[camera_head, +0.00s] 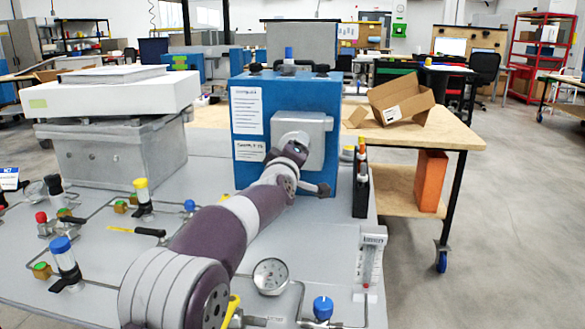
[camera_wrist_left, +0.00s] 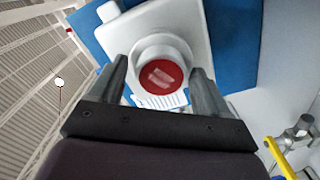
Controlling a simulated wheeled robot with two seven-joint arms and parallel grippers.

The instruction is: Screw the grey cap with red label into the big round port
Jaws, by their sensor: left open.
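The blue analyser box (camera_head: 240,165) stands on the grey panel, with a pale grey housing (camera_head: 313,135) on its front. In the left wrist view, the round red label (camera_wrist_left: 162,77) of the cap faces me inside a pale round rim at the housing (camera_wrist_left: 195,30). I cannot tell how deep the cap sits or where cap and port meet. My left gripper (camera_wrist_left: 168,85) is open, its two fingers on either side of the red label with visible gaps. In the head view my arm hides the cap and most of the port. My right gripper is not in view.
The panel (camera_head: 90,265) carries thin pipes, coloured valves, a round gauge (camera_head: 271,276) and a flowmeter (camera_head: 370,255). A grey case (camera_head: 115,150) stands left of the blue box. A wooden table (camera_head: 440,135) with an open cardboard box (camera_head: 402,100) is behind right.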

